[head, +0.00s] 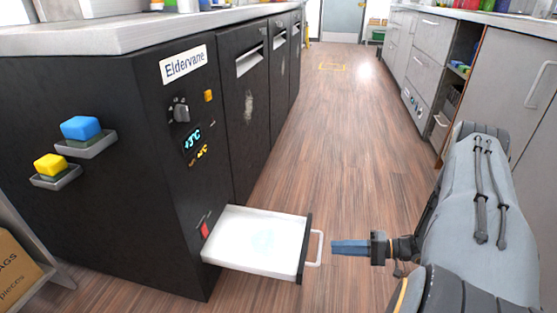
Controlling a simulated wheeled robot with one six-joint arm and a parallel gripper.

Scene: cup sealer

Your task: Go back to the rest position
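My gripper (350,247), with blue fingers, points left, low over the floor at the lower right. The fingers overlap into one blue block, so the gap between them cannot be seen. The drawer sticks out from the bottom of a black cabinet (130,190) and has a faint pale mark inside. Nothing shows held in my gripper.
The black cabinet runs along the left, with a yellow block (50,164) and a blue block (81,127) on small side ledges. Grey cabinets (425,70) line the right. A cardboard box (18,268) is at lower left. The wooden floor (325,145) between is clear.

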